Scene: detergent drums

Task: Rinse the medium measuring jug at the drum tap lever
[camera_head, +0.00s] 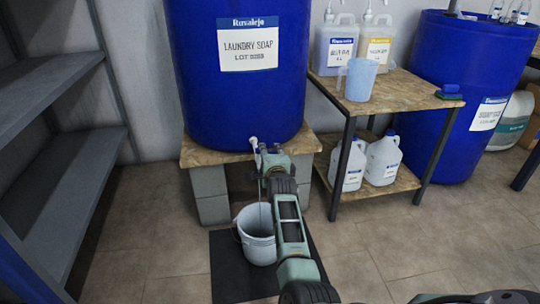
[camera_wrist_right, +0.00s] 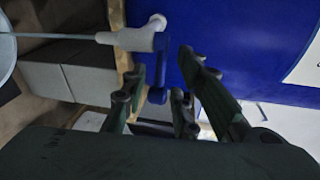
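The large blue drum (camera_head: 235,100) labelled "Laundry Soap" stands on a wooden board. Its white tap (camera_head: 254,142) also shows in the right wrist view (camera_wrist_right: 140,37), with a blue lever (camera_wrist_right: 160,65). A thin stream runs from the tap to the pale bucket (camera_head: 258,250) below. My right gripper (camera_head: 268,155) is at the tap. In the wrist view its fingers (camera_wrist_right: 161,72) are apart, with the lever between them and gaps visible beside it. A light blue jug (camera_head: 361,80) stands on the side table; I cannot tell whether it is the medium one. My left gripper is not in view.
The bucket stands on a black mat (camera_head: 228,275). Grey shelving (camera_head: 70,180) is at left. Another blue drum (camera_head: 455,80) stands right.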

